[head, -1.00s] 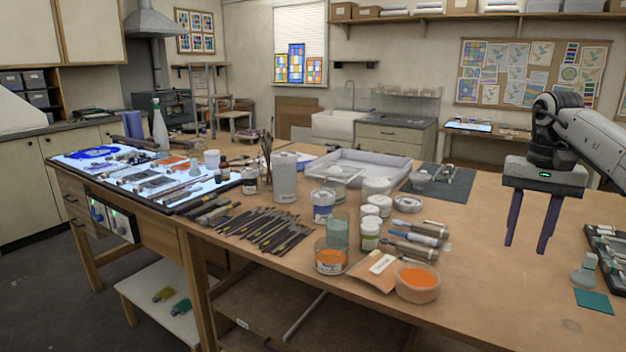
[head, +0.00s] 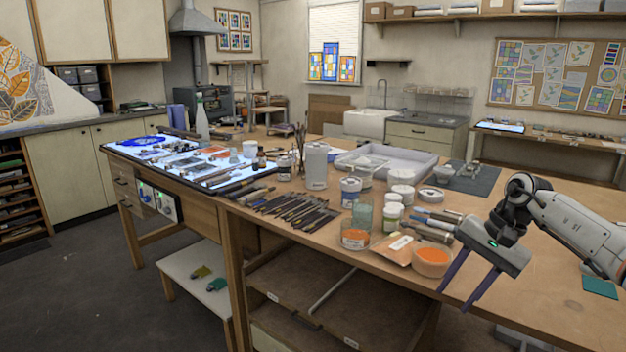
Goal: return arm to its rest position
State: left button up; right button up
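My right gripper (head: 462,293) is at the right in the head view, by the front edge of the wooden table (head: 545,310). Its two purple fingers are spread apart with nothing between them, and they point down and to the left. My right arm (head: 575,222) comes in from the right edge. The bowl of orange powder (head: 432,261) is just left of the fingers, and I cannot tell whether they touch. My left gripper is not in view.
Jars, a packet (head: 394,249) and several tools (head: 292,209) crowd the table's middle. A light panel (head: 133,152) lies at the left end and a grey tray (head: 412,160) at the back. A teal glass piece (head: 600,287) lies at right. Floor shows at left.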

jog(key=s+a+f+m+t+y, duration=0.35)
jog(key=a+m, duration=0.45)
jog(key=a, duration=0.3)
jog(key=s+a+f+m+t+y, duration=0.25)
jog(key=a+m+y, duration=0.25)
jog(key=a+m, duration=0.4)
jog(key=s+a+f+m+t+y, duration=0.2)
jog(key=s+a+f+m+y, duration=0.15)
jog(key=a+m, duration=0.6)
jog(key=s+d+f+m+t+h, duration=0.3)
jog(key=f+m+h, duration=0.2)
jog(key=m, duration=0.5)
jog(key=s+d+f+m+t+h, duration=0.2)
jog(key=s+d+f+m+h, duration=0.25)
jog(key=m, duration=0.65)
jog(key=s+d+f+m+g+h, duration=0.2)
jog(key=s+d+f+m, duration=0.1)
jog(key=s+f+m, duration=0.3)
jog(key=s+d+f+m+g+h, duration=0.2)
jog(key=s+f+m, duration=0.4)
jog(key=s, duration=0.4)
jog(key=shift+s+d+m+g, duration=0.4)
jog(key=shift+d+m+g, duration=0.4)
jog(key=shift+d, duration=0.3)
